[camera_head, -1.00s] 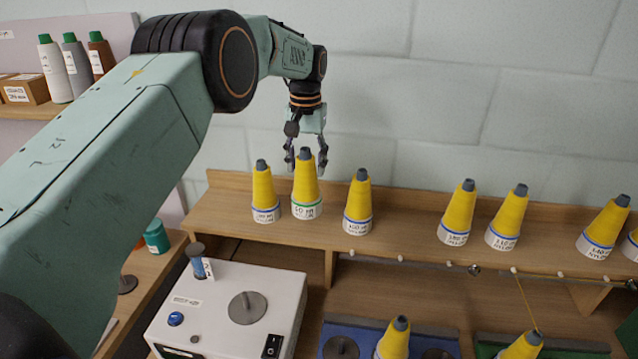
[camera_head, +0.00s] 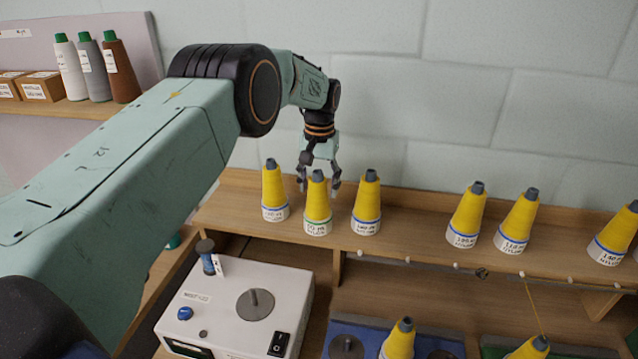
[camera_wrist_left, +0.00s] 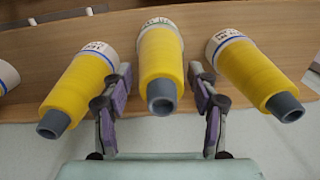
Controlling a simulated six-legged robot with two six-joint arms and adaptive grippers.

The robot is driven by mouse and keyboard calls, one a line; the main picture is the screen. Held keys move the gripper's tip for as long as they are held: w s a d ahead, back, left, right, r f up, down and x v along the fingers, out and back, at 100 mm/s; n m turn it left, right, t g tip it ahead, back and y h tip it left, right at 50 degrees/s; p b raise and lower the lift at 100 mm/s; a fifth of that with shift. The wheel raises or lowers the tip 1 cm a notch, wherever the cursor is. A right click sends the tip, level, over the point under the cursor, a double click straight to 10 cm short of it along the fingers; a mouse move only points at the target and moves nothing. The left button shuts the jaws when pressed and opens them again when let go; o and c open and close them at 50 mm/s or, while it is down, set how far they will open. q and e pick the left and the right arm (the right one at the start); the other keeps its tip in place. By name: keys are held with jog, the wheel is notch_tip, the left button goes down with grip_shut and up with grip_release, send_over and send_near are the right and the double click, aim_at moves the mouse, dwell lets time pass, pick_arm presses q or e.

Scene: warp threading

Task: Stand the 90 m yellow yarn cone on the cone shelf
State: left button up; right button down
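The yellow yarn cone with a green band (camera_head: 317,200), whose label looks like 90 m but is too small to read surely, stands upright on the wooden cone shelf (camera_head: 410,228). It is between two blue-banded yellow cones, one at its left (camera_head: 274,190) and one at its right (camera_head: 367,203). My left gripper (camera_head: 318,185) is around its upper part, one finger on each side. In the left wrist view the fingers (camera_wrist_left: 162,103) are apart, with small gaps beside the green-banded cone (camera_wrist_left: 160,62). My right gripper is out of view.
More yellow cones (camera_head: 466,215) stand farther right along the shelf, with bare shelf between. A white machine (camera_head: 235,310) with a black switch sits below. Grey and brown cones (camera_head: 120,70) stand on a shelf at upper left. The wall is close behind.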

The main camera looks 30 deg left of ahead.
pick_arm(q)
jog(key=shift+o, duration=1.3)
jog(key=shift+s+a+r, duration=0.15)
jog(key=shift+s+a, duration=0.05)
jog(key=shift+s, duration=0.05)
jog(key=shift+w, duration=0.15)
jog(key=shift+w+d+r, duration=0.1)
jog(key=shift+w+r, duration=0.1)
jog(key=shift+r, duration=0.2)
notch_tip(320, 180, up, 11)
jog(key=shift+d+r+b, duration=0.1)
jog(key=shift+d+b, duration=0.05)
jog(key=shift+b, duration=0.6)
jog(key=shift+s+r, duration=0.1)
jog(key=shift+s, duration=0.2)
